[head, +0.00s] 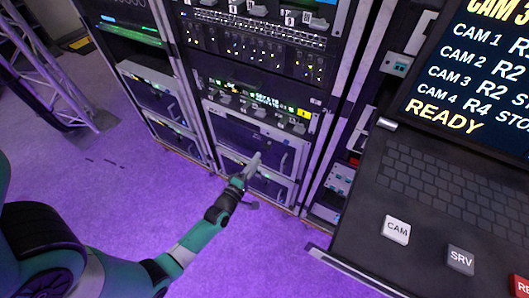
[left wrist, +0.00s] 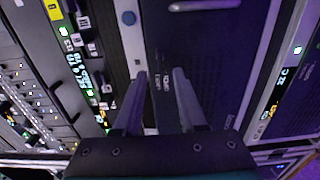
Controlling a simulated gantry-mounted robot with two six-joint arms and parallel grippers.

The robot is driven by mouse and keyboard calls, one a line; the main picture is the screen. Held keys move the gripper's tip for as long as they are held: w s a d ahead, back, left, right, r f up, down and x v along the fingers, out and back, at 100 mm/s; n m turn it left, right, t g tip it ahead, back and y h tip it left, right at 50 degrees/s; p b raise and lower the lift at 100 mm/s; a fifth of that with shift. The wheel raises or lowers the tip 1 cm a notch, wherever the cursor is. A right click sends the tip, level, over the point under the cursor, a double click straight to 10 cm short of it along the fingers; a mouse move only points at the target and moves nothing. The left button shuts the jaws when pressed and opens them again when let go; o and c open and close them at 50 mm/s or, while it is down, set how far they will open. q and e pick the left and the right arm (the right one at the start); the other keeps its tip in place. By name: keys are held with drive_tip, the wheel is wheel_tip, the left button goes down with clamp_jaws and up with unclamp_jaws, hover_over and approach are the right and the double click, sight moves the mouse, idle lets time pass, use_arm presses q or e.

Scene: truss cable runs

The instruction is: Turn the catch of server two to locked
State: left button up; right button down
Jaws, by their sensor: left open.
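My left gripper (head: 257,157) is in front of the lower middle rack, at a dark-faced server unit (head: 232,132) with a curved handle (head: 284,161). A similar unit (head: 268,188) sits below it. In the left wrist view, the two fingers of the left gripper (left wrist: 160,73) are apart with nothing visible between them. They reach over a dark front panel (left wrist: 215,60) with small lettering too small to read. I cannot tell which unit is server two. I cannot make out its catch or how it is turned. My right gripper is not in view.
A black console (head: 430,190) with a screen (head: 470,75), a keyboard and large keys, one marked CAM (head: 396,229), fills the right side. A left rack (head: 150,85) and a truss leg (head: 60,75) stand at left.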

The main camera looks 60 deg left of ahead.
sight(267, 143)
use_arm(q)
drive_tip(key=b+x, duration=0.1)
drive_tip(key=x, duration=0.5)
drive_tip(key=shift+w, duration=0.2)
drive_tip(key=shift+a, duration=0.1)
clamp_jaws()
